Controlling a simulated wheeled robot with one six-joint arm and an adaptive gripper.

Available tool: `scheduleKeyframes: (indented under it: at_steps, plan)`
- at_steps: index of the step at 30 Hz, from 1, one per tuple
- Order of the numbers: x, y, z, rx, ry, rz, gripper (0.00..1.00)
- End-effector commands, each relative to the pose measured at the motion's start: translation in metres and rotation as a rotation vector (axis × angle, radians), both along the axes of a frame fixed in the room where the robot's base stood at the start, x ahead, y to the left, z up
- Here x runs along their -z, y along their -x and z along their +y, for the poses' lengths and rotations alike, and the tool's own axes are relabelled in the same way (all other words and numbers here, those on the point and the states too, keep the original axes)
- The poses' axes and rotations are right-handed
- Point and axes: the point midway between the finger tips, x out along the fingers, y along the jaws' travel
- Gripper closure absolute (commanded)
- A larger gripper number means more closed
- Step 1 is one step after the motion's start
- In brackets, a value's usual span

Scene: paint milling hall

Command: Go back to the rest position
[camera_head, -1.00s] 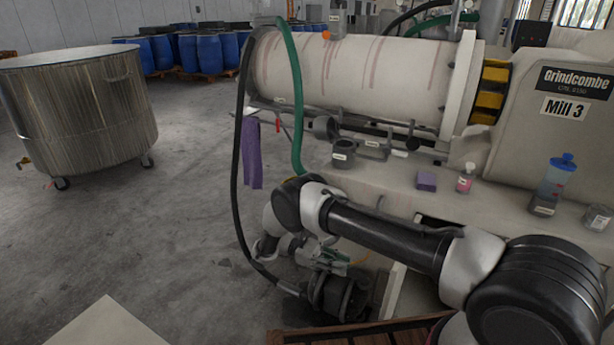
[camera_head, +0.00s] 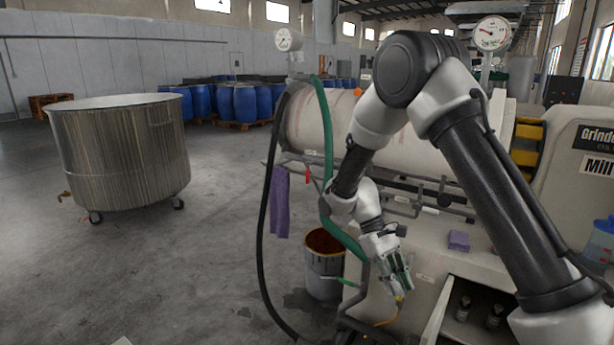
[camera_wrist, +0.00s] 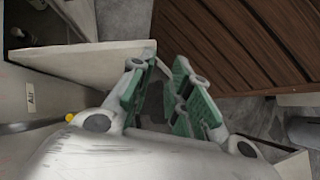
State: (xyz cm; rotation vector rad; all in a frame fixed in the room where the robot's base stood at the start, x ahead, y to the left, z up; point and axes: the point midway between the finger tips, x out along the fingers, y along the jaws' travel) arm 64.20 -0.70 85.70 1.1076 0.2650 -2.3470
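My gripper (camera_head: 402,284) hangs low in front of the mill, pointing downward, with my arm arched high above it. In the wrist view its two green-padded fingers (camera_wrist: 160,88) stand apart with a gap between them. Nothing is held in that gap; only grey floor shows through it. The mill (camera_head: 420,150) with its pale, streaked horizontal drum stands behind my arm and is partly hidden by it.
A bucket (camera_head: 324,268) with brown contents stands beside my gripper. A green hose (camera_head: 327,130) and a black hose (camera_head: 264,200) hang nearby. An open cabinet door (camera_wrist: 100,62) and wooden slats (camera_wrist: 235,45) show below the wrist. A steel vat (camera_head: 118,155) stands left; floor between is clear.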

Motion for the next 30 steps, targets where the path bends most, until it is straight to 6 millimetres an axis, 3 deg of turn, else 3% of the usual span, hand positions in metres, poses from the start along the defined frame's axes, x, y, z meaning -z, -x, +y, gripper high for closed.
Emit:
scheduleKeyframes:
  at_steps: [1,3,12,24,30]
  plan:
    - [-0.025,0.005,-0.008,0.034,-0.031,-0.053,0.81]
    - [-0.052,0.014,-0.019,0.078,-0.071,-0.123,0.81]
    - [-0.148,0.071,-0.067,0.253,-0.216,-0.423,0.81]
    - [-0.225,0.164,-0.122,0.426,-0.33,-0.826,0.81]
    - [-0.257,0.179,-0.136,0.467,-0.353,-0.998,0.81]
